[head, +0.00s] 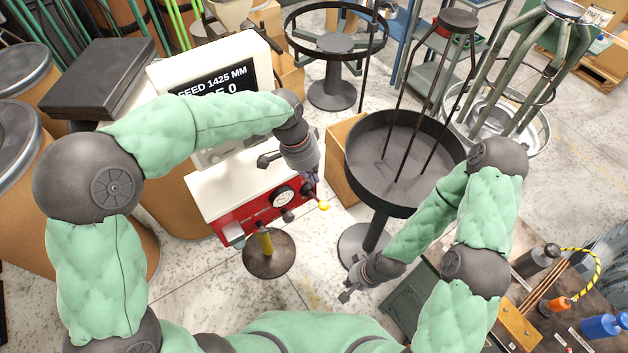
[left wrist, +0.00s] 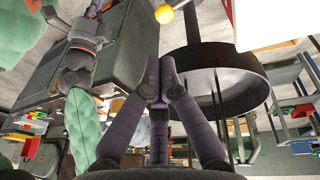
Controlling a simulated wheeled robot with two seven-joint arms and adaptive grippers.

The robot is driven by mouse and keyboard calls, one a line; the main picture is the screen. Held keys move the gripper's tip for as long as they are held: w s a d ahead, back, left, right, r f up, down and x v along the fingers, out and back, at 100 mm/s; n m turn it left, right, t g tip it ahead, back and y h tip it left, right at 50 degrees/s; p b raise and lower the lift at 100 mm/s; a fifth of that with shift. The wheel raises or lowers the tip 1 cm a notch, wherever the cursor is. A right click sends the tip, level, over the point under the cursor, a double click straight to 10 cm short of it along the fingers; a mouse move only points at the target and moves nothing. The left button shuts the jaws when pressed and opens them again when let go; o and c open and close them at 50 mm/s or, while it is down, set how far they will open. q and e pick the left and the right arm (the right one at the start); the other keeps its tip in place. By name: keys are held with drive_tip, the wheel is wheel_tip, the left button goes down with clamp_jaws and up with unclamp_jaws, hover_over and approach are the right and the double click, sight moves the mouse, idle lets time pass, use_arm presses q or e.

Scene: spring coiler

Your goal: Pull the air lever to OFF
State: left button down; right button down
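The air lever's round yellow knob (head: 323,206) sticks out at the right end of the machine's red front panel (head: 255,212). The yellow knob also shows at the top of the left wrist view (left wrist: 164,14), beyond the fingertips. My left gripper (head: 312,182) points down just above and left of the knob in the head view. Its fingers (left wrist: 160,72) are together with nothing visible between them, and I see a gap between them and the knob. My right gripper (head: 346,293) is low and away from the panel; its finger opening is too small to judge.
A dial gauge (head: 283,197) and dark knobs sit on the red panel. A white display unit (head: 215,85) stands behind it. A round black pan (head: 375,175) on a pedestal is to the right. A workbench (head: 520,310) with tools is at lower right.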

sight(324, 205)
use_arm(q)
drive_tip(key=b+x, duration=0.4)
drive_tip(key=x, duration=0.8)
